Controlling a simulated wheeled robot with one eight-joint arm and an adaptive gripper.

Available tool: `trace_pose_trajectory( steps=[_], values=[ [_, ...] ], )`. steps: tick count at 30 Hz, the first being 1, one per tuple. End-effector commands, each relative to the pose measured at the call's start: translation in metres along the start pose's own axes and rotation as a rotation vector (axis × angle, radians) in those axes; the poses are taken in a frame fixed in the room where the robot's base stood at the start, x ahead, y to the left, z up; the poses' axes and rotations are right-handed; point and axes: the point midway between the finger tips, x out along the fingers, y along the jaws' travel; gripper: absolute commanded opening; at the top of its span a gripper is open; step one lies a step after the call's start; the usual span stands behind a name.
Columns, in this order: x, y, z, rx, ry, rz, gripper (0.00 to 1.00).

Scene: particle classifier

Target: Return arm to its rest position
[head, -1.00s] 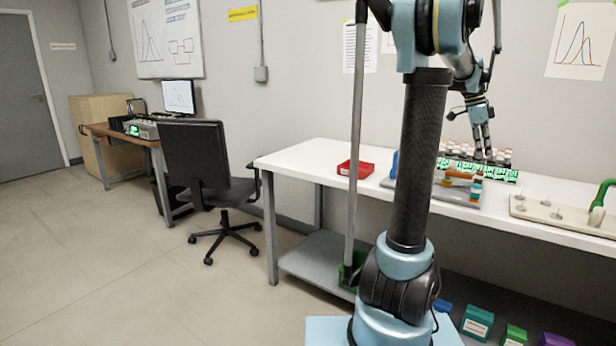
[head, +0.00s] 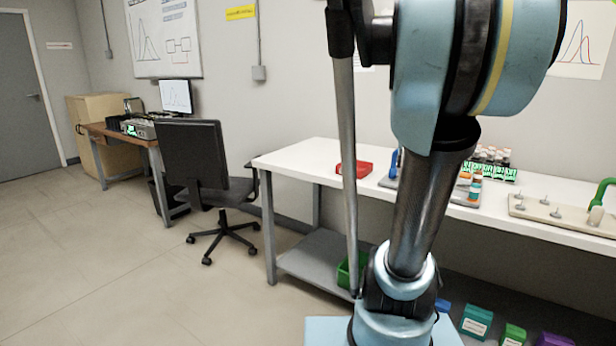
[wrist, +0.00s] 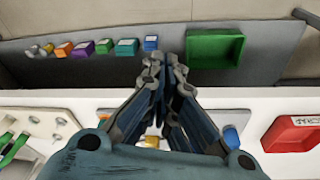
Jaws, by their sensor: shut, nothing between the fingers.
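My arm rises in the middle of the head view, its thick blue upper part close to the camera. My gripper is hidden from the head view. In the wrist view my gripper (wrist: 168,72) points over the front edge of the white bench (wrist: 90,100), above the lower shelf (wrist: 270,70). Its fingers converge to a point and are shut with nothing between them.
A red tray (head: 355,168) sits on the bench, with a vial rack (head: 490,165) and a pegged board (head: 560,215) to the right. The shelf holds a green bin (wrist: 215,48) and several coloured boxes. A black chair (head: 205,165) stands left, beside open floor.

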Motion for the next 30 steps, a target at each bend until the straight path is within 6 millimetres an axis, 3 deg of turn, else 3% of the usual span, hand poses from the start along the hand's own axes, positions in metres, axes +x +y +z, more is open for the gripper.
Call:
trace_pose_trajectory(
  steps=[1,6,15,21,30],
  values=[
    [0.007,-0.001,0.020,-0.068,-0.001,-0.016,0.00],
    [0.030,-0.001,0.077,-0.308,0.000,-0.073,0.00],
    [0.082,0.008,0.167,-0.711,0.014,-0.169,0.00],
    [0.106,0.013,0.199,-0.872,0.025,-0.208,0.00],
    [0.112,0.014,0.206,-0.913,0.028,-0.218,0.00]
  ],
)
